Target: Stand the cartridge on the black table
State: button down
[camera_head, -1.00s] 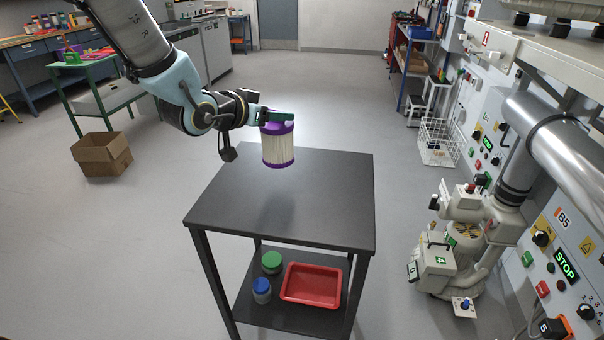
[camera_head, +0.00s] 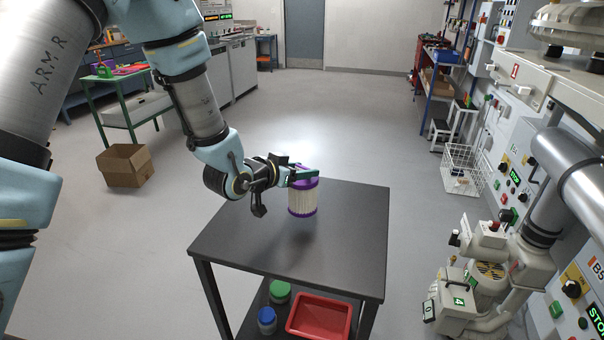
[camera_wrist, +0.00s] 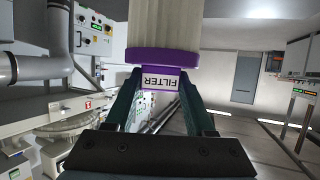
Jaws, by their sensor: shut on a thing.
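The cartridge (camera_head: 302,199) is a pleated cream cylinder with purple end rings. My gripper (camera_head: 304,174) is shut on its top and holds it upright over the black table (camera_head: 290,252). Its lower end is close to the tabletop; I cannot tell whether it touches. In the wrist view the cartridge (camera_wrist: 160,30) shows its purple ring and a tab labelled FILTER (camera_wrist: 160,79), which sits between my two fingers.
The tabletop around the cartridge is clear. The lower shelf holds a red tray (camera_head: 320,318), a green-lidded jar (camera_head: 280,292) and a blue-lidded jar (camera_head: 267,320). A blower machine (camera_head: 480,280) stands at the right. A cardboard box (camera_head: 125,166) lies on the floor at the left.

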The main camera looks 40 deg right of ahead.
jog(key=shift+f, duration=0.85)
jog(key=shift+f, duration=0.15)
jog(key=shift+c, duration=1.3)
grip_release()
